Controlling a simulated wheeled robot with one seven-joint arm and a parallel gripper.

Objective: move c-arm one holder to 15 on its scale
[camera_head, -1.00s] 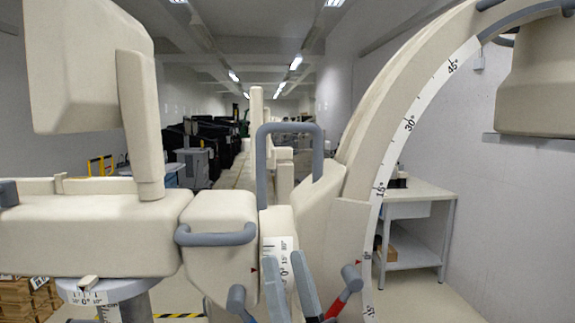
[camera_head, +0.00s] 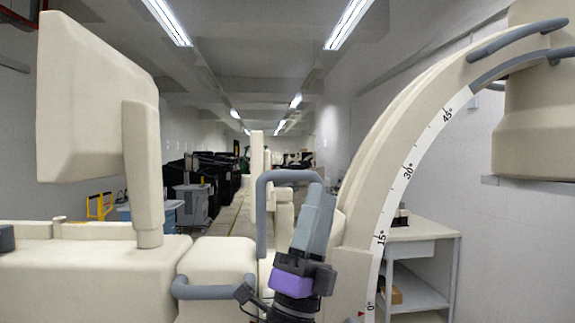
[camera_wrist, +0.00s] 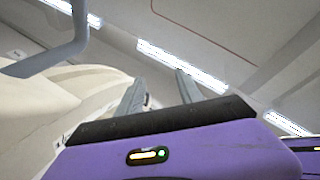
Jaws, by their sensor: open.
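The cream C-arm (camera_head: 398,145) curves up to the right in the head view. Its white scale strip (camera_head: 409,170) reads 0°, 15°, 30° and 45° going up. A red pointer (camera_head: 361,314) sits beside the 0° mark at the bottom. A grey upright loop handle (camera_head: 262,215) stands on the holder body left of the arc. My gripper (camera_head: 323,192) points upward, overlapping that handle's right leg in the head view; contact cannot be told. In the wrist view my gripper (camera_wrist: 160,82) is open and empty, with a grey handle (camera_wrist: 78,38) at upper left.
A cream panel (camera_head: 95,105) stands at the left on a wide cream body. A grey side handle (camera_head: 215,289) juts out below centre. A white table (camera_head: 420,236) stands right behind the arc. Dark covered carts (camera_head: 210,170) are far back.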

